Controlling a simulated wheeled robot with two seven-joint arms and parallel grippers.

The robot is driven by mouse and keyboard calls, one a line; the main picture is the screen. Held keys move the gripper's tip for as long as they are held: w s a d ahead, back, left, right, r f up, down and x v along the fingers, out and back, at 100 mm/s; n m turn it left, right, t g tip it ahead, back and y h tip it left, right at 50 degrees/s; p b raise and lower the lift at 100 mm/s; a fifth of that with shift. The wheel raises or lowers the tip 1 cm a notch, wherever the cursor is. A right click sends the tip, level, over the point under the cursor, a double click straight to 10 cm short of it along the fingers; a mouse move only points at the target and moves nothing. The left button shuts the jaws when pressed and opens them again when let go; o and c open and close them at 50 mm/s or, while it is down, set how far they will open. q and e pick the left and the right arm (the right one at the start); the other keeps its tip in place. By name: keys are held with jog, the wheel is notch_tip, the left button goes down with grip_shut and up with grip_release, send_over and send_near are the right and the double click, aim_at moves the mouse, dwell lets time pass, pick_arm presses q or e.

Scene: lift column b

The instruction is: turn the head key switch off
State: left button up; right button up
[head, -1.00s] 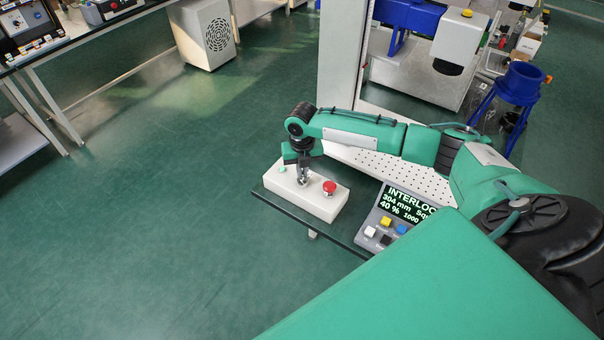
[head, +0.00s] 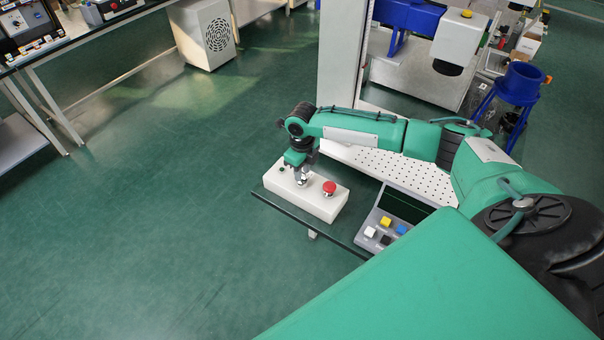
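A white control box (head: 322,207) sits on a dark shelf. A red mushroom button (head: 329,188) is on its right part, and a small unlit dark lamp (head: 282,169) is at its far left end. My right gripper (head: 301,180) points down on the box between these two, at the key switch. Its fingers look close together around the silvery key (head: 302,183), which they mostly hide, so the key's angle cannot be read. Beside the box, the panel's screen (head: 402,206) is dark. My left gripper is out of view.
The grey panel (head: 372,244) has white, yellow, blue and black buttons just right of the box. The green floor to the left is free.

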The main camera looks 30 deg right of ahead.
jog(key=shift+r+p, duration=3.05)
jog(key=shift+r, duration=0.45)
jog(key=shift+a+f, duration=0.1)
